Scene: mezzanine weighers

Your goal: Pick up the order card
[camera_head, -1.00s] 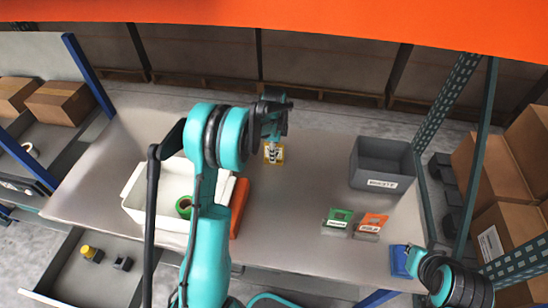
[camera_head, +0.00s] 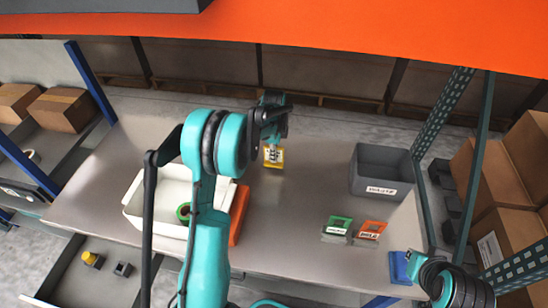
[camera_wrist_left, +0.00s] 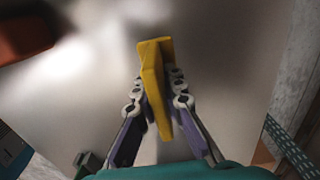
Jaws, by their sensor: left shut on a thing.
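A yellow card-like piece with a pale label, which I take to be the order card (camera_head: 273,156), is at the far middle of the grey table. In the left wrist view the yellow piece (camera_wrist_left: 153,82) stands edge-on between the fingertips. My left gripper (camera_head: 272,146) is shut on it from above. Whether the card still touches the table is hard to tell.
A grey labelled bin (camera_head: 383,172), green (camera_head: 337,226) and orange (camera_head: 371,230) labelled pieces and a blue item (camera_head: 399,268) are on the right. The table's middle is clear.

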